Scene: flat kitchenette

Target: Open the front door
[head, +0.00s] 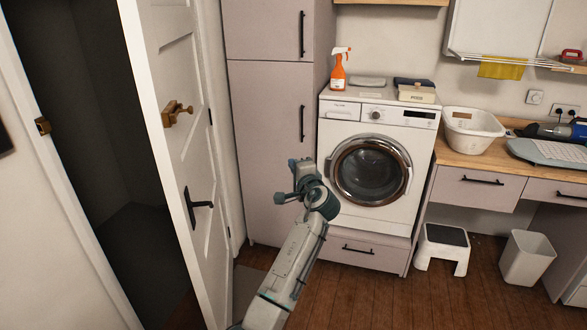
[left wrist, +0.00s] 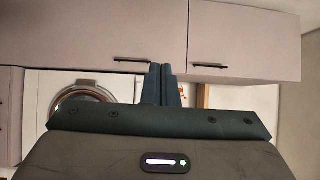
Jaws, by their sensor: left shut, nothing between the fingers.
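The white panelled front door (head: 172,70) stands open at the left of the head view, swung away from its frame, with a dark space (head: 85,120) showing through the doorway. A black lever handle (head: 200,204) sits on the door's face, with a brass latch fitting (head: 177,112) above it. My left gripper (head: 292,182) is to the right of the door, in front of the tall cabinet, apart from the handle. In the left wrist view its fingers (left wrist: 163,85) are together and empty. My right gripper is not in view.
A tall grey cabinet (head: 265,130) stands right of the door. A white washing machine (head: 345,135) is beside it, then a wooden counter (head: 450,155). A step stool (head: 442,250) and a bin (head: 526,258) stand on the floor. Some wooden floor (head: 390,295) in front is clear.

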